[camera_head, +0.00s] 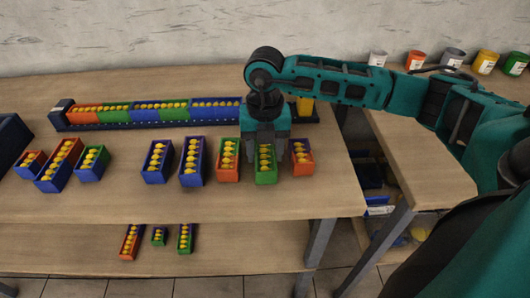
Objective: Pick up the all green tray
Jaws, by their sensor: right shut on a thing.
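A green tray (265,178) with yellow pieces in it stands in the front row on the wooden table, between an orange-green tray (227,177) on its left and an orange-blue tray (302,168) on its right. My right gripper (266,150) comes down from above and is shut on the green tray. Its fingers hide the tray's far part. The tray appears to be on or just above the tabletop; I cannot tell which. My left gripper is not in view.
Blue trays (191,179) and mixed-colour trays stand to the left. A long rack (213,124) of trays runs along the back. Several trays lie on the lower shelf (75,250). Coloured cups (416,60) stand at the back right. The table front is clear.

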